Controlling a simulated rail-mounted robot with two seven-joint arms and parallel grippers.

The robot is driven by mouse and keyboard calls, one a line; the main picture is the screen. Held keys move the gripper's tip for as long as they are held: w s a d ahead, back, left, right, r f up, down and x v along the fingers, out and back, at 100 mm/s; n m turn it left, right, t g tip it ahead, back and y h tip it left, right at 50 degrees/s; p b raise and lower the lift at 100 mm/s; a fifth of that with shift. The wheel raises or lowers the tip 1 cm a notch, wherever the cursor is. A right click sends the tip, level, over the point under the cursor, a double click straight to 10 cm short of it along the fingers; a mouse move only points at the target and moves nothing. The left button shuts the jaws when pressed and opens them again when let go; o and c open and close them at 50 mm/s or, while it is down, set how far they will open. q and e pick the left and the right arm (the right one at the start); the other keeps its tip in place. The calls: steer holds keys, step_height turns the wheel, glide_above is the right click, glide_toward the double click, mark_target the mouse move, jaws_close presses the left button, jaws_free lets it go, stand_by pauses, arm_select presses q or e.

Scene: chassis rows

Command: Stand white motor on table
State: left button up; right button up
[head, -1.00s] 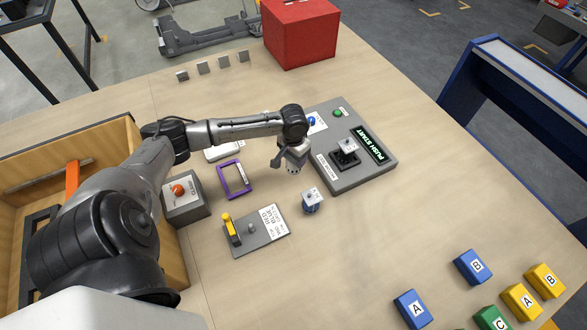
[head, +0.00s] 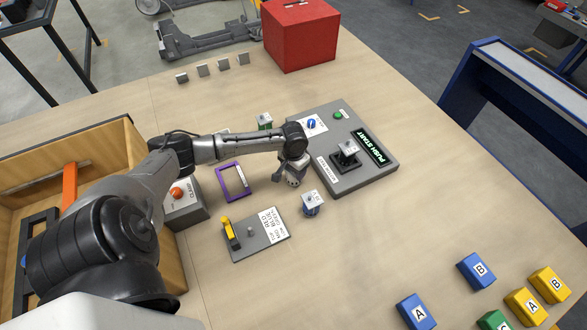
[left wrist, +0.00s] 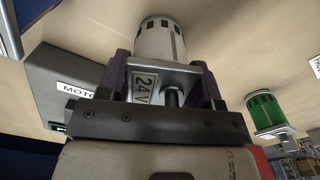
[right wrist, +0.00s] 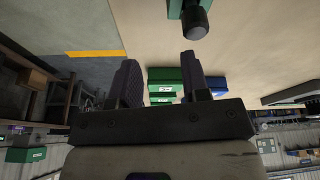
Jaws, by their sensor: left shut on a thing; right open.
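My left gripper (head: 291,168) is shut on the white motor (head: 294,181), just left of the grey push-start panel. In the left wrist view the white motor (left wrist: 160,40) sits between the fingers, held by its metal end with the "24 V" label and shaft toward the gripper and its white body pointing away to the wooden table (head: 400,230). I cannot tell whether the motor touches the table. My right gripper (right wrist: 157,66) is open and empty in the right wrist view, and is not seen in the head view.
The push-start panel (head: 375,178), purple frame (head: 232,183) and grey label plate (head: 245,240) are near. The table's right middle is clear.

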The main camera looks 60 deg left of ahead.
arm_select(q)
steer(key=o, duration=1.5)
steer(key=shift+c, duration=0.2)
step_height(320, 180, up, 10)
steer(key=shift+r+p, duration=0.15)
steer(key=shift+p, duration=0.9)
steer(key=shift+r, duration=0.95)
